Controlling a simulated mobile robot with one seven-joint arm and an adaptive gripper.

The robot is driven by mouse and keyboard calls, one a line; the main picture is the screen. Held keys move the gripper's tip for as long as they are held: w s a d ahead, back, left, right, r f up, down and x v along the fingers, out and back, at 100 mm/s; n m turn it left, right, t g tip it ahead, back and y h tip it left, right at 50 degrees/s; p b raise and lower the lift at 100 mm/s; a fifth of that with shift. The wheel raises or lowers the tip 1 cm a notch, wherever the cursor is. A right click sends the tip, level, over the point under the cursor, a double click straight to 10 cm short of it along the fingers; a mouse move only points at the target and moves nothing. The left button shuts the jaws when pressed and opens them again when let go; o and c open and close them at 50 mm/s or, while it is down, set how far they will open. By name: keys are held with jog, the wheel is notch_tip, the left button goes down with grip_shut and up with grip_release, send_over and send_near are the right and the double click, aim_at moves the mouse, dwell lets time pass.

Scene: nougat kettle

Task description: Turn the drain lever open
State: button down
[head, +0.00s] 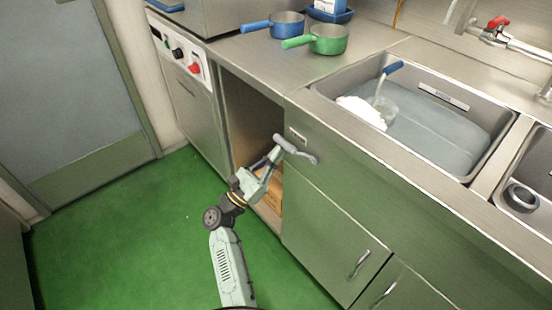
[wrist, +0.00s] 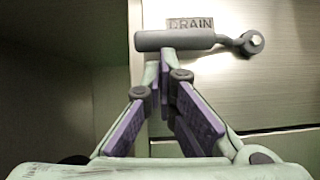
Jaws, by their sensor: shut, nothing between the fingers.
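The drain lever (head: 287,144) is on the cabinet front below the sink's left end. In the wrist view the lever's grey cylindrical handle (wrist: 178,40) lies roughly level and points left, with an arm running right to a round pivot (wrist: 252,42). A DRAIN label (wrist: 190,24) is on the panel just above and behind the handle. My gripper (head: 275,150) is shut and empty. In the wrist view its fingertips (wrist: 162,66) are just under the handle's left half. They look very near it; I cannot tell whether they touch.
The sink (head: 318,93) holds water, a white object and a blue-handled tool. An open cabinet bay (head: 245,110) lies left of the lever. Blue (head: 287,25) and green (head: 328,40) pans stand on the counter. Green floor (head: 120,240) is clear.

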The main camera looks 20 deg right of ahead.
jog(key=shift+w+r+m+g+b, duration=0.15)
jog(key=shift+r+m+g+b, duration=0.1)
jog(key=shift+m+g+b, duration=0.7)
jog(key=r+m+g+b, duration=0.3)
jog(key=m+b, duration=0.2)
jog(key=b, duration=0.2)
jog(key=r+m+g+y+b, duration=0.1)
jog(key=r+m+g+b, duration=0.2)
jog(key=b, duration=0.5)
jog(key=s+r+m+g+y+b, duration=0.1)
jog(key=r+m+g+b, duration=0.1)
jog(key=m+b, duration=0.4)
jog(key=shift+d+r+m+g+b, duration=0.1)
jog(key=shift+r+m+g+b, duration=0.3)
jog(key=shift+g+b, duration=0.25)
jog(key=shift+s+d+r+m+g+y+b, duration=0.15)
jog(key=shift+s+r+m+y+b, duration=0.25)
jog(key=shift+r+m+b, duration=0.3)
jog(key=shift+s+d+r+m+g+y+b, duration=0.15)
jog(key=shift+s+r+m+y+b, duration=0.25)
jog(key=shift+r+m+b, duration=0.3)
jog(key=shift+f, duration=0.2)
